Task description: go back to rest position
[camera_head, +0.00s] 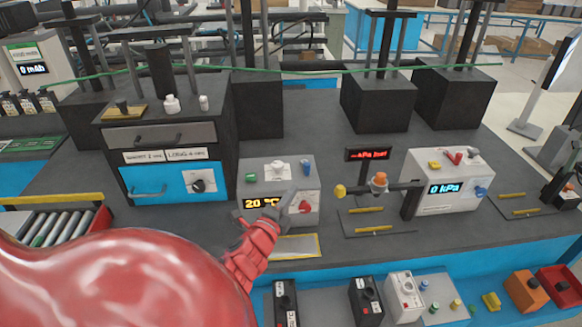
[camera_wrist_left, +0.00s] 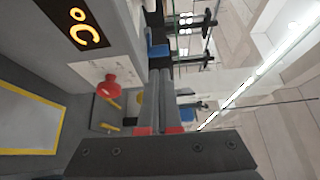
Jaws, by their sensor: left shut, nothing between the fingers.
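My left gripper (camera_head: 286,200) is red with grey fingers and reaches in over the front of the bench. Its fingers are shut and empty, in front of the grey box with the "20 °C" display (camera_head: 262,202). The fingers lie close together in the left wrist view (camera_wrist_left: 160,85), pointing past the red knob (camera_wrist_left: 108,87) of that box. The fingertips overlap the box's front in the head view; whether they touch it I cannot tell. My red arm covers the lower left. My right gripper is not in view.
A drawer cabinet (camera_head: 160,134) stands left of the display box. A yellow-edged plate (camera_head: 295,246) lies below the gripper. The "0 kPa" box (camera_head: 447,182) and a small stand with an orange knob (camera_head: 379,183) are to the right. Several small devices line the front shelf.

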